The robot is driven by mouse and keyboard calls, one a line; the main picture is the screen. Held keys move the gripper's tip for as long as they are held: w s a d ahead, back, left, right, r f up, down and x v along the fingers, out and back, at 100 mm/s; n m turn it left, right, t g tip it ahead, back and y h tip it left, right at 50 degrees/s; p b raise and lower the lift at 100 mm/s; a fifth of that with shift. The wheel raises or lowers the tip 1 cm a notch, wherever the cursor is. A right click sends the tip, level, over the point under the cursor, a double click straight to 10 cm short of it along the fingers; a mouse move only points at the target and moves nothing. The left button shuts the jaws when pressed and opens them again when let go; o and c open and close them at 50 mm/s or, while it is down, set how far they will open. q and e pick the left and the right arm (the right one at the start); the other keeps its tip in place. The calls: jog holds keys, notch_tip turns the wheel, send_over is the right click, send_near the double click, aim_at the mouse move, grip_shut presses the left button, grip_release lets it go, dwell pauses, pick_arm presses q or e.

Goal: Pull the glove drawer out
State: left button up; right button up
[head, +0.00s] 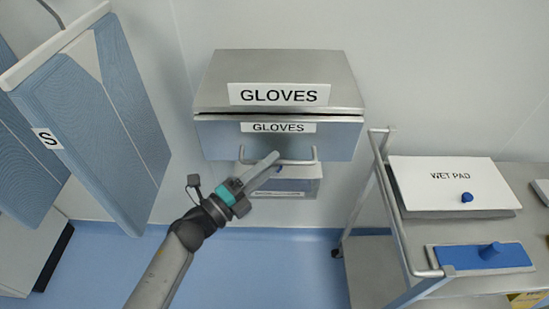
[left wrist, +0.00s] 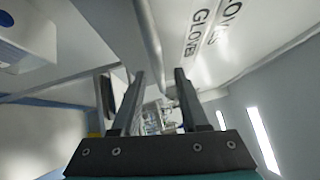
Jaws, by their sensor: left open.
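The metal glove box (head: 215,85) is on the wall and has a "GLOVES" label on its upper part. The drawer (head: 220,145) is its lower front, with a smaller "GLOVES" label and a thin dark seam above it. A bar handle (head: 315,153) runs along the drawer's lower edge. My left gripper (head: 270,160) is at the handle's left half and hides part of the bar. In the left wrist view its two fingers (left wrist: 158,75) are apart, and the handle bar (left wrist: 150,35) shows between their tips; contact cannot be told. My right gripper is not in view.
A white dispenser (head: 300,187) hangs just below the drawer. A metal cart (head: 410,245) with a "WET PAD" box (head: 430,175) and a blue-lidded box (head: 515,256) stands at right. Blue padded panels (head: 115,130) are at left. Blue floor (head: 270,270) is clear in front.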

pick_arm(q)
jog(key=shift+x, duration=1.05)
grip_shut()
dwell(0.7)
